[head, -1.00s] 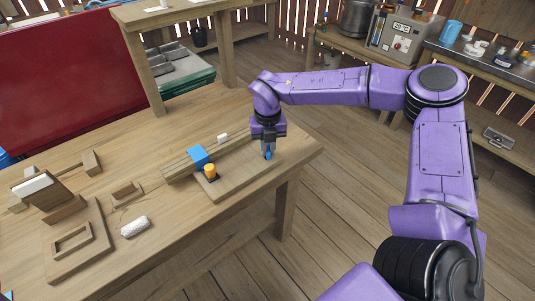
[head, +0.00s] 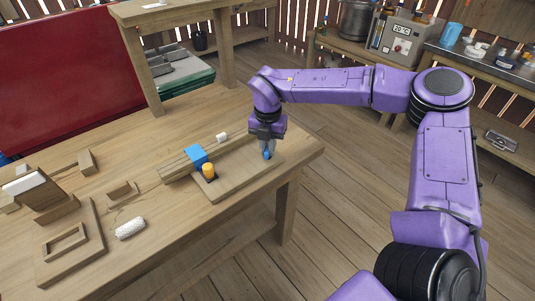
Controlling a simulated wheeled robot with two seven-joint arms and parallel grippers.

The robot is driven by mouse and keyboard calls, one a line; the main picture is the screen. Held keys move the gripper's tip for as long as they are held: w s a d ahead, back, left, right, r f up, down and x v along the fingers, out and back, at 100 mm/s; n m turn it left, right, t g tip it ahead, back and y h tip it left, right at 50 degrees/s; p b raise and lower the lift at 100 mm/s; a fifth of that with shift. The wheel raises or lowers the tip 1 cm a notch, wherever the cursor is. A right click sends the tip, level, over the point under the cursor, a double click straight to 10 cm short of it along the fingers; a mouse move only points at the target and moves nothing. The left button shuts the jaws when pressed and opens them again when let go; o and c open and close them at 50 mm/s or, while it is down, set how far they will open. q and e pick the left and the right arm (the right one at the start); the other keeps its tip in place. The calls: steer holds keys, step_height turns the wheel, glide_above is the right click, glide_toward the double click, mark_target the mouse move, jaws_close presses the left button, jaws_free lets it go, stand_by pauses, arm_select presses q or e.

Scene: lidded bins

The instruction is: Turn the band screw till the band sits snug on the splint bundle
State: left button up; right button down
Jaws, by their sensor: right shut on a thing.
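A wooden board (head: 238,182) lies near the right end of the workbench. Pale wooden strips, seemingly the splint bundle (head: 178,168), lie along its back edge. A blue block (head: 196,156) sits across the strips, with an orange-yellow cylinder (head: 208,170) standing on a dark base in front of it. My right gripper (head: 267,152) points down over the board's right end, shut on a small blue piece (head: 267,155). Its fingers partly hide this piece, and I cannot tell whether it is the band screw. I cannot make out a separate band. My left gripper is out of view.
A small white piece (head: 222,138) lies behind the board. A white textured roll (head: 130,228), a wooden frame (head: 66,245) and several wooden blocks are on the left. The bench's right edge (head: 300,165) is close to my gripper. Bare benchtop lies in front of the board.

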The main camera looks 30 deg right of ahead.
steer(key=shift+f+m+b, duration=0.15)
steer(key=shift+m+b, duration=0.3)
steer(key=shift+m, duration=0.65)
steer(key=shift+b, duration=0.4)
steer(key=shift+m+b, duration=0.8)
steer(key=shift+m, duration=0.9)
